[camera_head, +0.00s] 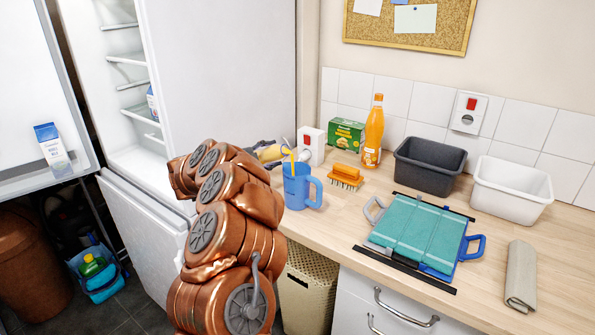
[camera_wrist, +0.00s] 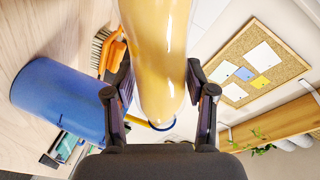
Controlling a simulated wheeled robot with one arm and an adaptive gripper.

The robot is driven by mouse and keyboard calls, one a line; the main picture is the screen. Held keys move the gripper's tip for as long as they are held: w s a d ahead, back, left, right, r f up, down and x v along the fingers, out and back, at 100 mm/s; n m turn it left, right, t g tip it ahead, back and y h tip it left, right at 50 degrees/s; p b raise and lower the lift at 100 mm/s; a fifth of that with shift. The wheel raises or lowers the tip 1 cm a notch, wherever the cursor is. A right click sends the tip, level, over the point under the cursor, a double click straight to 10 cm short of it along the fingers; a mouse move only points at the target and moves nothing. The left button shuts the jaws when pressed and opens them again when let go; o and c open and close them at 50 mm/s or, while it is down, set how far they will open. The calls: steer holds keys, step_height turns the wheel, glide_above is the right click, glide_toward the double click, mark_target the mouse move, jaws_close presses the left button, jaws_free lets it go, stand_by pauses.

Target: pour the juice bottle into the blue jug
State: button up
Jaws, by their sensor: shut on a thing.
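My gripper (camera_head: 268,150) is at the end of my copper-coloured arm, over the counter's left end, just left of and above the blue jug. It is shut on a smooth yellow bottle (camera_wrist: 158,50), which runs between the fingers in the wrist view; in the head view the bottle (camera_head: 272,152) is small and partly hidden. The blue jug (camera_head: 299,188) stands upright with its handle to the right, and is also at the left in the wrist view (camera_wrist: 60,100). A thin yellow streak shows at its mouth; I cannot tell whether it is flowing liquid.
An orange bottle (camera_head: 374,135) stands upright near the wall, beside a green box (camera_head: 345,134). An orange brush (camera_head: 346,177) lies right of the jug. A dark bin (camera_head: 428,168), a white bin (camera_head: 510,192) and a teal-covered tray (camera_head: 425,235) occupy the right side. The open fridge (camera_head: 125,80) is left.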

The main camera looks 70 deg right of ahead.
steer(key=shift+m+b, duration=0.3)
steer(key=shift+b, duration=0.2)
steer(key=shift+w+r+m+b, duration=0.15)
steer(key=shift+r+m+b, duration=0.5)
steer(key=shift+b, duration=0.45)
stand_by(0.3)
steer(key=shift+s+a+r+m+t+b, duration=0.1)
steer(key=shift+s+r+m+t+b, duration=0.6)
steer(key=shift+b, duration=0.9)
stand_by(0.3)
steer(key=shift+w+f+m+b, duration=0.25)
steer(key=shift+m+b, duration=0.6)
steer(key=shift+b, duration=0.95)
stand_by(1.6)
steer(key=shift+s+r+b, duration=0.1)
steer(key=shift+b, duration=0.25)
stand_by(0.5)
